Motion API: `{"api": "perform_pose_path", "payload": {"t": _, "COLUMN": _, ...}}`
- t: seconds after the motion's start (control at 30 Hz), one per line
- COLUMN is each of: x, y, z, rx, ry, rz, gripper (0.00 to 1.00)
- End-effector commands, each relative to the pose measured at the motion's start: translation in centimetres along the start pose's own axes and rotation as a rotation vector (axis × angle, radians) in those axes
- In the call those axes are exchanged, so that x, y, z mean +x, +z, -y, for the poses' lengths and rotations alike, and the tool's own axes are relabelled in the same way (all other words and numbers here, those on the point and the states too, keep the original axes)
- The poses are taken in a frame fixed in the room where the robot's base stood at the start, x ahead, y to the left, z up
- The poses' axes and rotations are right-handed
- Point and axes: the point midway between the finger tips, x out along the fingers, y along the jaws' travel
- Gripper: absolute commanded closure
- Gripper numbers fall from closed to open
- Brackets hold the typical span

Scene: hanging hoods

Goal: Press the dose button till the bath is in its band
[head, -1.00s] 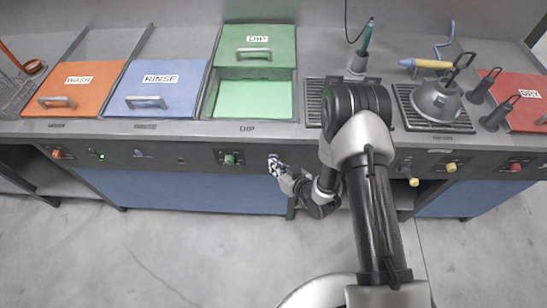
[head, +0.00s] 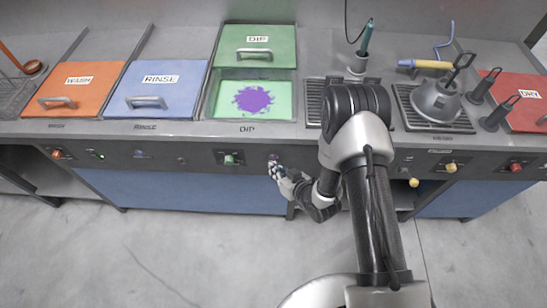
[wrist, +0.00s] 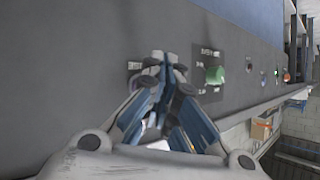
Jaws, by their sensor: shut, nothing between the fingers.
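The DIP bath (head: 283,99) is open in the head view, its green lid slid back behind it. A purple patch (head: 253,99) with ragged edges lies in the middle of its light green liquid. My gripper (head: 273,165) is shut and empty at the front panel, right of the green knob (head: 229,159). In the wrist view my gripper's fingertips (wrist: 166,62) are together at the grey panel, and the green knob (wrist: 215,75) is beside them. The dose button is hidden behind the fingertips, and I cannot tell whether they touch it.
The orange WASH lid (head: 85,85) and blue RINSE lid (head: 165,82) are shut at the left. A grey hood-shaped piece (head: 436,100) stands on a rack right of my arm. A red DRY lid (head: 520,100) is at the far right.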

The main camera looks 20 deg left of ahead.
Motion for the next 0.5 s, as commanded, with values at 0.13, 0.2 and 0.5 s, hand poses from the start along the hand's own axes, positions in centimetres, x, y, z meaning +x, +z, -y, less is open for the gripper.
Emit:
{"api": "perform_pose_path", "payload": {"t": 0.13, "x": -0.1, "y": 0.1, "z": 0.1, "rx": 0.0, "ry": 0.0, "rz": 0.0, "gripper": 1.0}}
{"api": "perform_pose_path", "payload": {"t": 0.2, "x": -0.1, "y": 0.1, "z": 0.1, "rx": 0.0, "ry": 0.0, "rz": 0.0, "gripper": 1.0}}
{"api": "perform_pose_path", "payload": {"t": 0.5, "x": -1.1, "y": 0.9, "z": 0.9, "rx": 0.003, "ry": -0.001, "rz": 0.003, "gripper": 1.0}}
